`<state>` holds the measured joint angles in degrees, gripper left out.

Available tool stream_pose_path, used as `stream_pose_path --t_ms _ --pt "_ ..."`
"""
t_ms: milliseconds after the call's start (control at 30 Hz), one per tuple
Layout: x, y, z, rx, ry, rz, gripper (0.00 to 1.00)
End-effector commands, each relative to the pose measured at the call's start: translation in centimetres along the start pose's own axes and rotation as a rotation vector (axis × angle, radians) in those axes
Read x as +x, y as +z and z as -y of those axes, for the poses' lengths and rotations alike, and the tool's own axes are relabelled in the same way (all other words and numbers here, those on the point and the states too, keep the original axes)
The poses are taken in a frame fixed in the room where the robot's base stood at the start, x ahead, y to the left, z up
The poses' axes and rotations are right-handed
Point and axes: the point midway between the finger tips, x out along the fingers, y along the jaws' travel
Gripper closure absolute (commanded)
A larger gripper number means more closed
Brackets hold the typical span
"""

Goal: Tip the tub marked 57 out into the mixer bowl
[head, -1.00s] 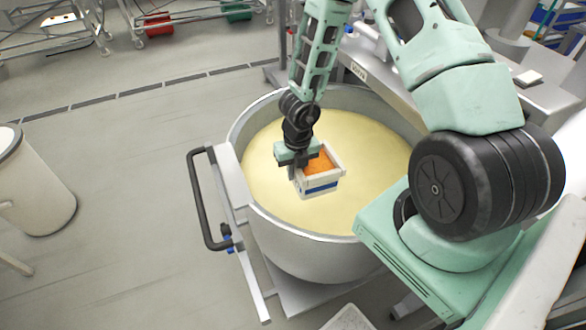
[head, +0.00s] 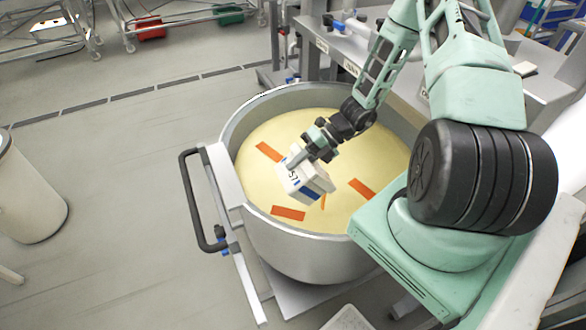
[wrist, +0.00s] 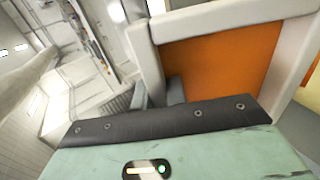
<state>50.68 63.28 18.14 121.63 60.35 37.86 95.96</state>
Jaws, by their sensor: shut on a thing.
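The white tub marked 57 (head: 311,180) is tipped steeply over the mixer bowl (head: 300,255), its number and blue band facing up toward the head camera. My gripper (head: 297,163) is shut on the tub's wall. In the wrist view the tub's pale rim (wrist: 230,20) frames an orange surface (wrist: 220,70) inside it, and my gripper's fingers (wrist: 158,92) show at the wall. Orange strips lie on the pale yellow contents of the bowl: one at the back left (head: 268,152), one at the front (head: 288,213), one at the right (head: 361,189). A small orange bit shows just below the tub.
The bowl has a black handle (head: 190,205) on its left side. A grey bench (head: 345,60) with small items stands behind it. A pale bin (head: 30,195) stands at far left. Wheeled racks stand at the back; the floor between is clear.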

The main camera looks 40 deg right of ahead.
Motion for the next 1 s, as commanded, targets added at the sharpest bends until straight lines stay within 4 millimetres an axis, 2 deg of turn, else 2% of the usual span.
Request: stream_pose_path --t_ms 500,1000 --pt "-2.8 0.1 1.7 0.0 0.342 0.002 1.0" --pt "-3.8 0.1 1.8 -0.001 0.422 0.0 1.0"
